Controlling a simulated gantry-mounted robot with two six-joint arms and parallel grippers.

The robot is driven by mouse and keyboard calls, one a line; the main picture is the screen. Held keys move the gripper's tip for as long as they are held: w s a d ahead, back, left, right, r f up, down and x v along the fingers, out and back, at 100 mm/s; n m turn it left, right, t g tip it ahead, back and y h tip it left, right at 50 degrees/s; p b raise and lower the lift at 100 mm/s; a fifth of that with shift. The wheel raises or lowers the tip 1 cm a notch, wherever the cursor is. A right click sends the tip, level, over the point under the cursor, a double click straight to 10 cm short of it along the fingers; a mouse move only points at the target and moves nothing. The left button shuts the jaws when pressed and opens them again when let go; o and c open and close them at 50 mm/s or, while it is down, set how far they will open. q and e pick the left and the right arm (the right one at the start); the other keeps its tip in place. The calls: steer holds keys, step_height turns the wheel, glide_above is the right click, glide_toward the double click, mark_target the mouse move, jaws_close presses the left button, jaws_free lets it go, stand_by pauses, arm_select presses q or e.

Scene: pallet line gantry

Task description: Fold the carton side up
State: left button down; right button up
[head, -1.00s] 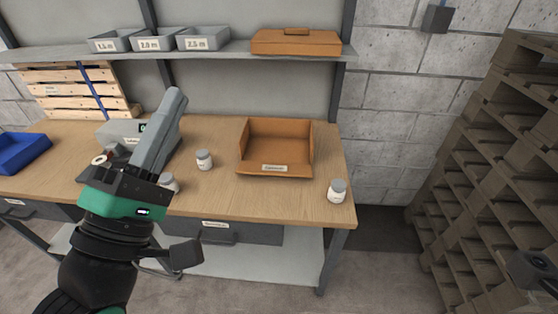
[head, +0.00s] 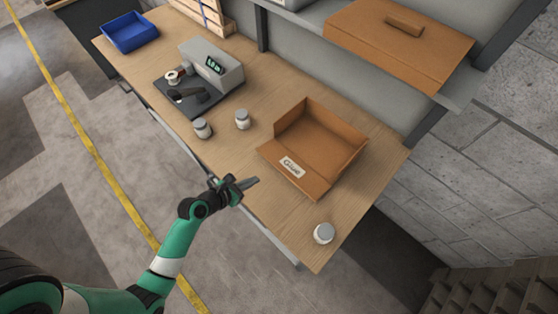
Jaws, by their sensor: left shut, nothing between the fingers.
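The brown open carton (head: 338,138) stands on the wooden workbench. Its back and side walls are up, and its front side, with a white label (head: 291,167), lies folded down and outward. My left gripper (head: 250,183) is shut and empty, at the bench's front edge, a little to the left of the folded-down side and apart from it. My right gripper is not in view.
A closed brown box (head: 400,45) sits on the shelf above.

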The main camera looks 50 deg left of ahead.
mark_target(271, 174)
arm_select(q)
steer(key=shift+a+r, duration=0.2)
steer(key=shift+w, duration=0.3)
steer(key=b+x, duration=0.4)
steer(key=x, duration=0.5)
steer(key=shift+d+f, duration=0.1)
steer(key=shift+f, duration=0.05)
steer(key=shift+w+f+b, duration=0.1)
steer(key=shift+w+b, duration=0.3)
